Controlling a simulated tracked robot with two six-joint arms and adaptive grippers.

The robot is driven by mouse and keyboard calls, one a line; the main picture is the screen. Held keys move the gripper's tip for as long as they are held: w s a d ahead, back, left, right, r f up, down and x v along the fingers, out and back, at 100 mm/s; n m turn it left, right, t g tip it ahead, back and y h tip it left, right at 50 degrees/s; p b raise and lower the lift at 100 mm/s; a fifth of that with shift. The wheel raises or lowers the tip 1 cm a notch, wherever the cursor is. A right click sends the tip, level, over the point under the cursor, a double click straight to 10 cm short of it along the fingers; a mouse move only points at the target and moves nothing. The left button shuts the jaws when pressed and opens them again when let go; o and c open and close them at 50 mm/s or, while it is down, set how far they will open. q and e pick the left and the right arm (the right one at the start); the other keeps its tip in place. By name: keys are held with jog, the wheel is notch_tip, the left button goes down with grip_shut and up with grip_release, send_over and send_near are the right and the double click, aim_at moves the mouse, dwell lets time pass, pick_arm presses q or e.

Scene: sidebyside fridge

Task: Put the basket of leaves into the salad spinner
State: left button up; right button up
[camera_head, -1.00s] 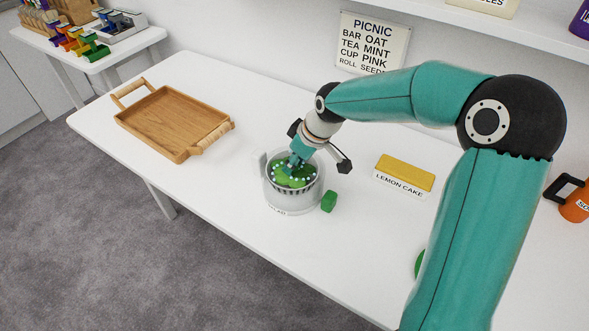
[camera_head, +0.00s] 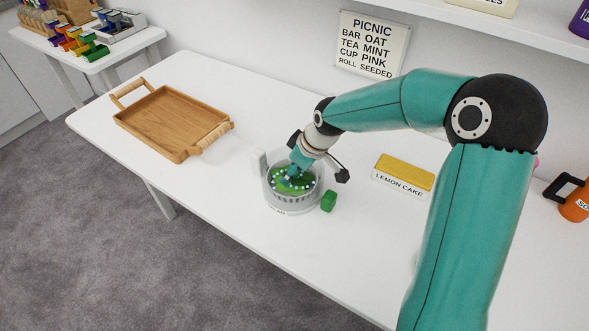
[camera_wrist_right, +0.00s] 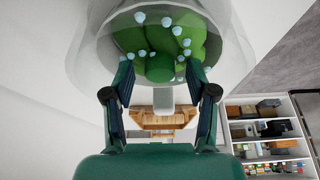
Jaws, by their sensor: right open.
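The salad spinner (camera_head: 290,207) is a clear, round bowl with a label on its front, standing on the white table. The basket of leaves (camera_head: 293,181) shows as green leaves ringed by pale beads, inside the bowl's rim. Whether it rests on the bottom is hidden. The leaves and beads also show through the clear wall in the right wrist view (camera_wrist_right: 160,45). My right gripper (camera_head: 296,168) is over the leaves at the bowl's mouth. Its two fingers are apart in the wrist view (camera_wrist_right: 160,88). My left gripper is not in view.
A white post (camera_head: 258,162) stands at the bowl's left and a green block (camera_head: 328,201) at its right. A wooden tray (camera_head: 172,122) lies at the left. A yellow lemon cake box (camera_head: 404,172) is to the right. The front table strip is clear.

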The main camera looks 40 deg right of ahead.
jog(key=shift+r, duration=0.15)
jog(key=v, duration=1.2)
